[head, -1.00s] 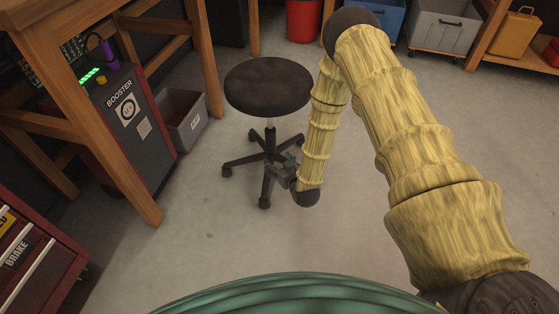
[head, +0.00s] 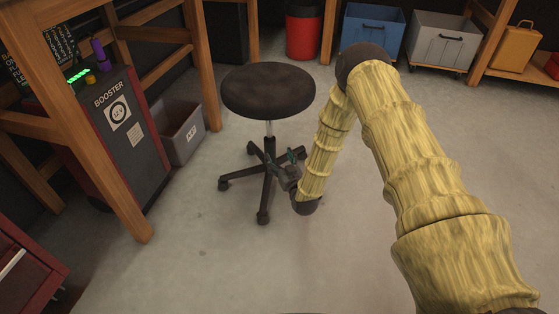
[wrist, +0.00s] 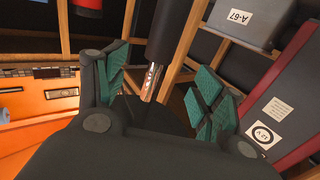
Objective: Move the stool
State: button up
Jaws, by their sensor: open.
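The stool (head: 268,91) stands upright on the floor in the head view, with a round dark seat, a metal post and a dark wheeled base. My gripper (head: 284,157) is low beside the post, under the right side of the seat and above the base legs. In the wrist view, the green-padded fingers of my gripper (wrist: 158,95) are apart. The stool's post, a dark sleeve above a shiny rod (wrist: 151,80), shows between them in the picture. I cannot tell whether a finger touches it. My gripper's body hides part of the base there.
A wooden bench (head: 83,120) and a booster unit (head: 122,130) stand at the left, with a grey bin (head: 181,135) beside them. A red drawer cabinet (head: 25,268) is at the lower left. A red bucket (head: 303,36), blue bin (head: 372,30) and grey bin (head: 441,43) line the back. The front floor is clear.

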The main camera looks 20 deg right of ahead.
aim_at(272, 146)
jog(key=shift+w, duration=0.1)
jog(key=w+b, duration=0.2)
jog(key=w, duration=0.2)
jog(key=w+b, duration=0.2)
jog(key=w, duration=0.3)
jog(key=shift+a+f+b, duration=0.15)
jog(key=shift+a+b, duration=0.05)
jog(key=shift+b, duration=0.2)
jog(key=shift+w, duration=0.85)
jog(key=shift+c, duration=0.4)
grip_shut()
